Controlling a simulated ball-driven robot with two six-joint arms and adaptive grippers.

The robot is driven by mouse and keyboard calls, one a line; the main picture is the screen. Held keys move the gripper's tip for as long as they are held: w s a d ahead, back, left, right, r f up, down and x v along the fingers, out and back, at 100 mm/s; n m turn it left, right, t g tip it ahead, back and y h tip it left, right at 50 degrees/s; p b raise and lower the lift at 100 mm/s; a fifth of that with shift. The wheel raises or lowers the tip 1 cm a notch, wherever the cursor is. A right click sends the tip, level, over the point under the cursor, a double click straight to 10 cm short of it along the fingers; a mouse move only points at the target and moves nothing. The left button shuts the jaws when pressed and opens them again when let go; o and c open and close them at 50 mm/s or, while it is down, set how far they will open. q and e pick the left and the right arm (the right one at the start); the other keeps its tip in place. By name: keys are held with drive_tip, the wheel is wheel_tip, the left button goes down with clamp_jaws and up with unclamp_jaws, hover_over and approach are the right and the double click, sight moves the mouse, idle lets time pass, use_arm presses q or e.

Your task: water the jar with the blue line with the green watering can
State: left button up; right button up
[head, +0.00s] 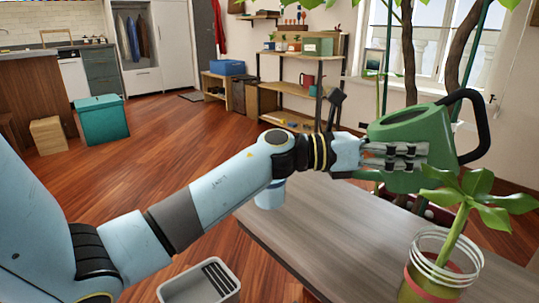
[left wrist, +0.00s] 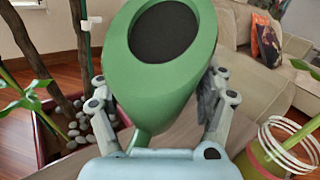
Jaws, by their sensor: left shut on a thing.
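My left gripper (head: 408,155) is shut on the green watering can (head: 425,128) and holds it above the far side of the table. The can has a black handle at the right. In the left wrist view the can (left wrist: 150,80) sits between the fingers, its dark opening facing the camera. A glass jar (head: 440,275) with a leafy plant stands at the near right, below the can; it also shows in the left wrist view (left wrist: 285,150). Its visible band looks reddish; I see no blue line on it. My right gripper is not in view.
The grey wooden table (head: 310,225) is mostly bare. A light blue cup-like thing (head: 270,195) is partly hidden by my left arm. A potted tree (head: 410,50) stands beyond the can. A grey crate (head: 200,285) is at the lower left.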

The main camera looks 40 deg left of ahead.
sight(390, 172)
use_arm(q)
drive_tip(key=shift+r, duration=0.25)
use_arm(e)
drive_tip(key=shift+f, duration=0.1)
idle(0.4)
use_arm(q)
drive_tip(key=f+y+p, duration=0.1)
drive_tip(key=p, duration=0.3)
drive_tip(key=shift+g, duration=0.4)
drive_tip(key=f+p, duration=0.1)
drive_tip(key=f, duration=0.1)
drive_tip(key=f+m+g+y+p, duration=0.1)
drive_tip(key=p, duration=0.1)
drive_tip(key=shift+a+f+g+y, duration=0.2)
drive_tip(key=shift+f+g+y, duration=0.1)
drive_tip(key=shift+f, duration=0.05)
drive_tip(key=shift+s+f, duration=0.1)
drive_tip(key=shift+f, duration=0.35)
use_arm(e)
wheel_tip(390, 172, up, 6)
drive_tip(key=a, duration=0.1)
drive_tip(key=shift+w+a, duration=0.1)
